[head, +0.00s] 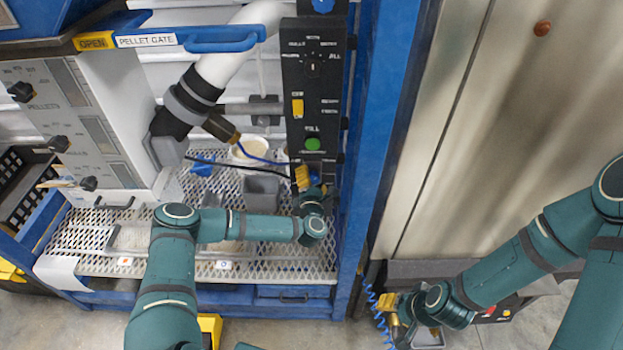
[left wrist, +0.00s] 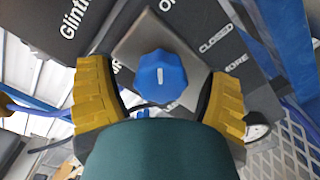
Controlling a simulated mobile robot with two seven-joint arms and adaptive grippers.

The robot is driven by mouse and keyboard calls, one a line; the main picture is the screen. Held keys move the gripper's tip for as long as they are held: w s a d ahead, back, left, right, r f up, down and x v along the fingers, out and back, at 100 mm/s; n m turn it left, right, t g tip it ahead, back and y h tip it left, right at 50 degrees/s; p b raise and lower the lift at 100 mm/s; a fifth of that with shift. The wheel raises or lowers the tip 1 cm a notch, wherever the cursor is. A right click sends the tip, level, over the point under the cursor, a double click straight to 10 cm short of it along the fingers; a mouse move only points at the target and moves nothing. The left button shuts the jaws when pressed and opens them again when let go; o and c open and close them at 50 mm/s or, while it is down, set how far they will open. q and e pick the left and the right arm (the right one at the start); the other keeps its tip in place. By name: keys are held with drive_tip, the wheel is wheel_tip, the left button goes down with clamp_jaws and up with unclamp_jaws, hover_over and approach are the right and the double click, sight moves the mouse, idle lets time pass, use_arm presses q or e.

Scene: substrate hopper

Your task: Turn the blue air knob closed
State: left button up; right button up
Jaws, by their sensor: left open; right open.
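The blue air knob (left wrist: 161,77) shows in the left wrist view, with a short white mark on its face, on a grey square plate (left wrist: 150,40). "CLOSED" and "MORE" are printed to its right. My left gripper (left wrist: 160,98) is open, its yellow fingers on either side of the knob, with a visible gap on both sides. In the head view, my left gripper (head: 309,179) is at the lower end of the black control panel (head: 313,90), and the knob is mostly hidden there. My right gripper (head: 393,311) is open, low beside a blue coiled hose, away from the panel.
A blue frame post (head: 371,120) stands right of the panel. A perforated metal shelf (head: 120,225) lies under my left arm, with a grey bin (head: 262,193) on it. A grey pellet box (head: 75,120) stands at left. Dark and blue hoses run near the panel's lower end.

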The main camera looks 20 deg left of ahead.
use_arm(q)
drive_tip(key=c, duration=1.2)
drive_tip(key=m, duration=0.4)
drive_tip(key=shift+r+m, duration=0.15)
drive_tip(key=shift+m, duration=0.25)
drive_tip(key=m, duration=0.4)
drive_tip(key=shift+m, duration=0.3)
drive_tip(key=m+b, duration=0.1)
drive_tip(key=m, duration=0.3)
drive_tip(key=shift+r, duration=0.1)
drive_tip(key=shift+m+b, duration=0.75)
drive_tip(key=shift+m, duration=1.55)
drive_tip(key=shift+r, duration=0.1)
